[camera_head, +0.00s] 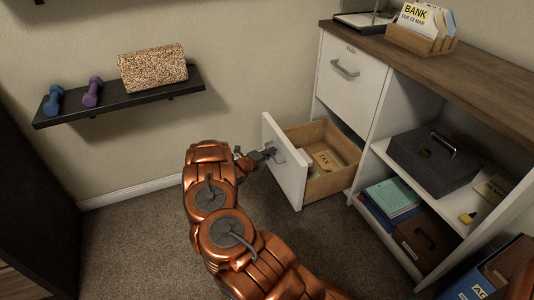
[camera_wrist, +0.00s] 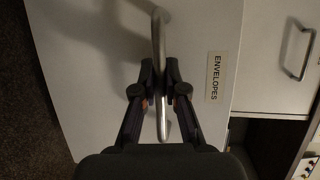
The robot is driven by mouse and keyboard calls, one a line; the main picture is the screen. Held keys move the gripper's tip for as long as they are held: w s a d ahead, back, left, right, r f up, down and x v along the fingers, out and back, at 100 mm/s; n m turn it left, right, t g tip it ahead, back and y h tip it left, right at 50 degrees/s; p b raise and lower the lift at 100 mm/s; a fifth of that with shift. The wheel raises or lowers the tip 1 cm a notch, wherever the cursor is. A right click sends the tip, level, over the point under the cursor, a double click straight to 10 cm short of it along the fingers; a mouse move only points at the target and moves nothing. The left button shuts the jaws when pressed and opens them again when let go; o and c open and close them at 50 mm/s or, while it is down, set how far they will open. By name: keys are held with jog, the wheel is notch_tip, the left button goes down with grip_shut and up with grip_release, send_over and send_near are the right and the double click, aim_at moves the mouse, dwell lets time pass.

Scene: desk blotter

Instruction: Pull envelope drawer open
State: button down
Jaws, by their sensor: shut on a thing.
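The envelope drawer (camera_head: 287,163) is the lower drawer of the white cabinet and stands well open in the head view, its wooden inside showing. A tan envelope marked TAX (camera_head: 325,160) lies in it. In the wrist view the drawer front (camera_wrist: 90,60) carries a label reading ENVELOPES (camera_wrist: 214,76). My gripper (camera_wrist: 159,77) is shut on the metal bar handle (camera_wrist: 159,30) of this front. In the head view my gripper (camera_head: 266,154) is at the outer face of the drawer front, and the handle is mostly hidden by it.
Above is a shut upper drawer (camera_head: 350,83) with its own handle. Right of it, open shelves hold a dark cash box (camera_head: 435,160) and folders (camera_head: 392,199). A black wall shelf (camera_head: 120,97) holds dumbbells and a speckled block. Carpet left of the drawer is clear.

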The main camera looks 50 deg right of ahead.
jog(key=shift+w+a, duration=0.2)
jog(key=shift+a, duration=0.25)
jog(key=c, duration=1.2)
grip_release()
jog(key=shift+a, duration=0.15)
jog(key=a+r, duration=0.2)
jog(key=a, duration=0.9)
jog(key=shift+a, duration=0.25)
